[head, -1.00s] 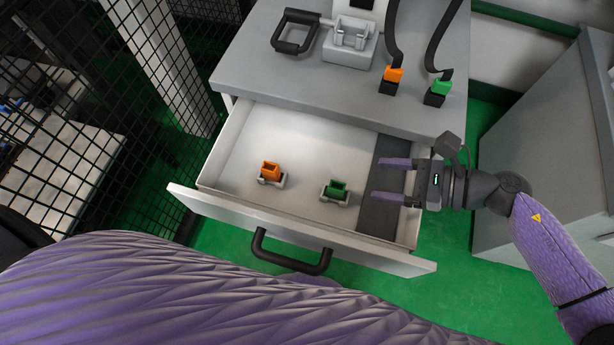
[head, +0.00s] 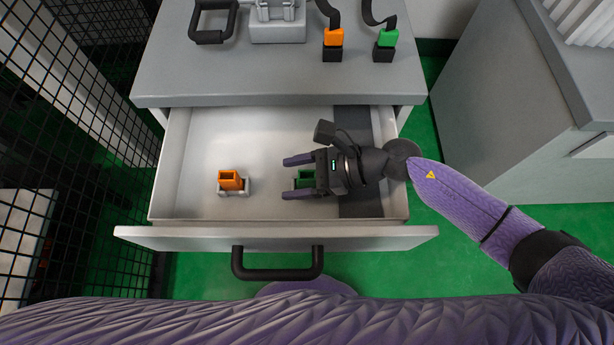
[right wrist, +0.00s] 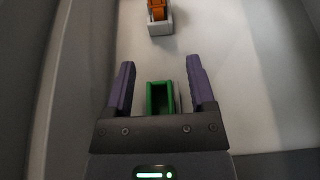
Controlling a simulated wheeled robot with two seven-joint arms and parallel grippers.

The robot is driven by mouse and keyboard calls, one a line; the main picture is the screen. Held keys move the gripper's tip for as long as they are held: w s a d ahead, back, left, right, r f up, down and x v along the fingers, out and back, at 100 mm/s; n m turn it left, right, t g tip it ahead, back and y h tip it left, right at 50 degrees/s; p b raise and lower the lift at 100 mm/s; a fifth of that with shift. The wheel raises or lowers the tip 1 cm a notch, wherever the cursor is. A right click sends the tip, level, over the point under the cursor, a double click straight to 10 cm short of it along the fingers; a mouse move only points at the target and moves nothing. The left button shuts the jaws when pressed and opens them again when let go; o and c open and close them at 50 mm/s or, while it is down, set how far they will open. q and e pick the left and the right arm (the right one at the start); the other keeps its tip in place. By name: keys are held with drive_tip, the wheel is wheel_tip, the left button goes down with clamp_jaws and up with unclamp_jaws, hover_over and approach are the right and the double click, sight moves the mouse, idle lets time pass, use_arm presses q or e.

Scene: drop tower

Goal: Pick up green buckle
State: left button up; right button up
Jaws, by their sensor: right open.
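A green buckle (head: 305,178) lies in the open drawer, right of the middle. In the head view my right gripper (head: 284,177) covers part of it. In the right wrist view the green buckle (right wrist: 160,97) shows between the two purple fingers of my right gripper (right wrist: 160,75), with a gap on each side. The right gripper is open and holds nothing. Its fingers point left in the head view. I cannot tell their exact height over the buckle. My left gripper is not in view.
An orange buckle (head: 230,181) in a grey holder stands left in the drawer (head: 190,135). The drawer front has a black handle (head: 277,264). On the cabinet top (head: 230,75) are an orange plug (head: 333,37) and a green plug (head: 386,38) with black straps. A mesh fence stands left.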

clamp_jaws()
